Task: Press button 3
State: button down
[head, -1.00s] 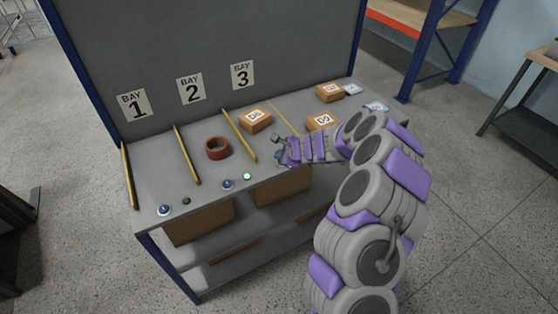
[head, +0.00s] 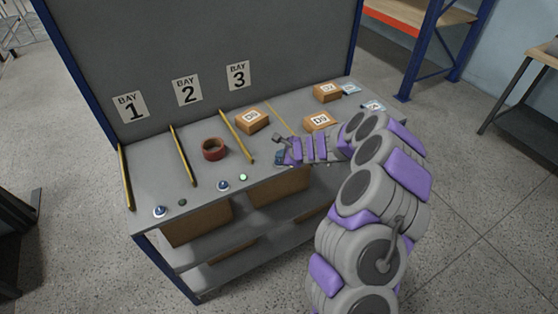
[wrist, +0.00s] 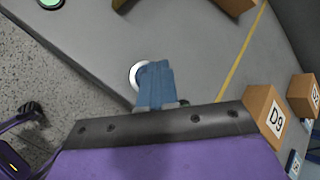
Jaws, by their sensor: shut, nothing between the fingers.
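My gripper (head: 279,158) is at the bench's front edge, below and right of the BAY 3 sign (head: 238,75). In the wrist view its blue fingers (wrist: 155,72) are shut, with nothing between them. A round button with a white rim (wrist: 137,74) shows partly behind the fingertips; they cover the rest of it. I cannot tell whether they touch it. In the head view my gripper hides this button. Two other blue-topped buttons, a left one (head: 160,211) and a middle one (head: 223,185), sit along the front edge.
A lit green lamp (head: 243,177) is beside the middle button, and a dark lamp (head: 182,202) beside the left one. A brown tape roll (head: 214,149), yellow divider strips (head: 236,137) and several boxes, including D9 (head: 317,121), stand on the bench.

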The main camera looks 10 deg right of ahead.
jog(key=shift+d, duration=0.25)
jog(key=shift+a+f+b, duration=0.2)
jog(key=shift+a, duration=0.4)
jog(key=shift+a+f+b, duration=0.2)
jog(key=shift+a, duration=0.35)
jog(key=shift+d, duration=0.55)
jog(key=shift+a, duration=0.15)
jog(key=shift+a+f, duration=0.15)
jog(key=shift+a, duration=0.15)
jog(key=shift+d, duration=0.1)
jog(key=shift+d+r+p, duration=0.7)
jog(key=shift+p, duration=0.05)
